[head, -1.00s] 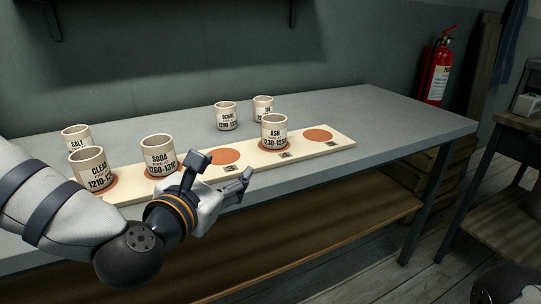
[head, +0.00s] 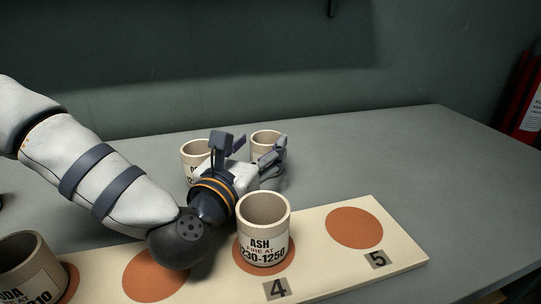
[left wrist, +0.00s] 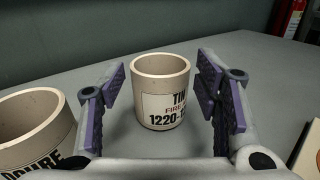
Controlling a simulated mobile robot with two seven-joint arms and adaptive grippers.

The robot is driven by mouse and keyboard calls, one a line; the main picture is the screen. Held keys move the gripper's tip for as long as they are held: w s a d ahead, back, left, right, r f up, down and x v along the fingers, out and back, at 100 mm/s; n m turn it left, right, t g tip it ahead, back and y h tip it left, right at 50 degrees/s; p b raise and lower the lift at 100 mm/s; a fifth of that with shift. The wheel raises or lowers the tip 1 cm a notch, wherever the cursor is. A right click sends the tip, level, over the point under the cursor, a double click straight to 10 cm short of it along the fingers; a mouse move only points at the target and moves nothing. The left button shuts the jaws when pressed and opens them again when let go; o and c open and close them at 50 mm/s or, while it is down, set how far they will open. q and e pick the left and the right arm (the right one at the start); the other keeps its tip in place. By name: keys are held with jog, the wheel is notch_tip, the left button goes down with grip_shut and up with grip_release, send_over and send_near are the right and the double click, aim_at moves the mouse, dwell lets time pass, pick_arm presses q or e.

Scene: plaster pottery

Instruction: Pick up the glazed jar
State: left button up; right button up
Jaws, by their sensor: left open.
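A cream jar labelled TIN (left wrist: 161,92) stands upright on the table in the left wrist view, centred between my fingers. In the head view this jar (head: 265,137) stands behind my left gripper (head: 252,148), which partly covers it. The gripper is open, with one finger to each side of the jar; I see no contact. A jar labelled OCHRE (left wrist: 36,132) is close to the left finger; in the head view it (head: 194,153) is partly hidden by the gripper. My right gripper is out of view.
A pale board (head: 405,256) with orange discs lies in front. The ASH jar (head: 263,225) stands on disc 4, close to my left wrist, and the SODA jar (head: 27,270) is at the lower left. Disc 5 (head: 354,228) is empty. The table's right side is clear.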

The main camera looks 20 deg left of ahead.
aim_at(272, 139)
pick_arm(q)
notch_tip(272, 139, down, 2)
jog(key=shift+f, duration=0.25)
jog(key=w, duration=0.7)
jog(key=shift+w+d+r, duration=0.2)
jog(key=shift+w+r, duration=0.15)
jog(key=shift+w, duration=0.05)
